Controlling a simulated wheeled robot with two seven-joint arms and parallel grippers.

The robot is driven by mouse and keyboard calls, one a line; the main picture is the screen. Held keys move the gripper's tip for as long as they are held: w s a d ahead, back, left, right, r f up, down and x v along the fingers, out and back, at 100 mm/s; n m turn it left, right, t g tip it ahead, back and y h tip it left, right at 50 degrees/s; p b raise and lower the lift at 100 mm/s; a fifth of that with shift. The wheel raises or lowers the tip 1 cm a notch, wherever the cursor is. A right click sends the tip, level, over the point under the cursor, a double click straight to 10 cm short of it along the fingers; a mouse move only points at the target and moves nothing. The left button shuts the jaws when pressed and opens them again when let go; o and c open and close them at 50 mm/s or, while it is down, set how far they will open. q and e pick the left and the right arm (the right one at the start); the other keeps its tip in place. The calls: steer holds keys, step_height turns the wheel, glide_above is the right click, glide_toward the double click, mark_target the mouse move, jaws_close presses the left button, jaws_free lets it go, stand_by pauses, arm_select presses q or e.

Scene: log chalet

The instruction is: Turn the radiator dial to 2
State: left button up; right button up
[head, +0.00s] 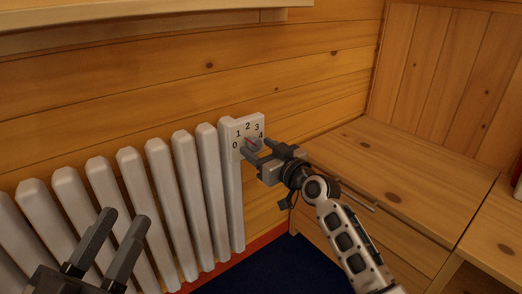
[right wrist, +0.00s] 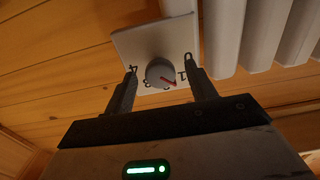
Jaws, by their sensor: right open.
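The radiator dial (right wrist: 160,72) is a round grey knob with a red pointer line on a white plate (head: 234,131) marked 0 to 4. The plate also shows upside down in the right wrist view (right wrist: 128,41). The pointer lies between 1 and 2. My right gripper (head: 258,150) is open in front of the plate and partly hides the knob in the head view. In the right wrist view its fingers (right wrist: 162,72) stand on either side of the knob, with gaps showing. My left gripper (head: 124,216) is open and empty before the radiator, away from the dial.
The white ribbed radiator (head: 135,180) fills the left, against the log wall (head: 190,80). A wooden bench or cabinet top (head: 410,175) lies to the right of my right gripper. A pale ledge (head: 130,15) runs above. A dark blue floor covering (head: 275,272) shows below.

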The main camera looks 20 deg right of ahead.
steer(key=c, duration=1)
steer(key=shift+m, duration=0.3)
steer(key=shift+m+p, duration=0.3)
steer(key=shift+p, duration=0.1)
steer(key=shift+r+m+p, duration=0.1)
steer(key=shift+m+p, duration=0.25)
steer(key=shift+m, duration=0.75)
steer(key=shift+m+p, duration=0.65)
steer(key=shift+m, duration=0.55)
arm_select(q)
step_height(320, 180, down, 6)
steer(key=s+n+g+y, duration=0.2)
steer(key=n+g, duration=0.2)
steer(key=shift+d+n+p, duration=0.3)
steer(key=shift+d+p, duration=0.1)
steer(key=shift+d, duration=0.05)
arm_select(e)
steer(key=shift+m, duration=1.6)
arm_select(q)
steer(key=shift+s+f, duration=0.15)
arm_select(e)
steer(key=shift+a, duration=0.1)
